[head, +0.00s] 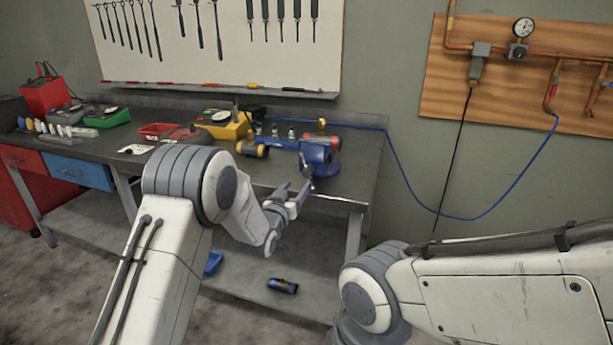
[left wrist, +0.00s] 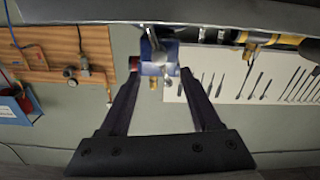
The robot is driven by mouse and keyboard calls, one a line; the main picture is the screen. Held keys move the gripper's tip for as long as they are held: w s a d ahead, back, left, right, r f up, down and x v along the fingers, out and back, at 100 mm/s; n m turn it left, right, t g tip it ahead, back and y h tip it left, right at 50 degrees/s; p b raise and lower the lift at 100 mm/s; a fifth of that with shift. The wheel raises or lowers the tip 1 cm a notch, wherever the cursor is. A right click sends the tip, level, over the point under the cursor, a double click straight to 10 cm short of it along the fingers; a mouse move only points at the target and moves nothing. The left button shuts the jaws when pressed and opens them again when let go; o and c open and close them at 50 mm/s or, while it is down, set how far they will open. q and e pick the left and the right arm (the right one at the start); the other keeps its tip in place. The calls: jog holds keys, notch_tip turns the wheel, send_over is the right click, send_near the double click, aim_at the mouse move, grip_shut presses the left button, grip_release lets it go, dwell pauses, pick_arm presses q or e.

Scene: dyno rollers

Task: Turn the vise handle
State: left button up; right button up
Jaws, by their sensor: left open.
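The blue vise (head: 318,153) is mounted at the front right corner of the workbench. Its grey handle (head: 308,170) hangs at the front, small and partly hidden near my gripper. My left gripper (head: 295,192) is open and empty, just in front of and slightly below the vise. In the left wrist view, which is upside down, the vise (left wrist: 154,68) shows beyond and between the spread fingers (left wrist: 162,74). The grey handle (left wrist: 154,40) shows on it, and I see no contact with the fingers. My right arm enters from the right; its gripper is out of view.
A blue hose (head: 420,205) runs to the wall pipes. A blue-black cylinder (head: 283,286) lies on the lower shelf. The space before the vise is free.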

aim_at(306, 174)
pick_arm(q)
jog(key=p+x, duration=0.1)
jog(key=x, duration=0.8)
jog(key=shift+w+d, duration=0.15)
jog(key=shift+w, duration=0.05)
grip_shut()
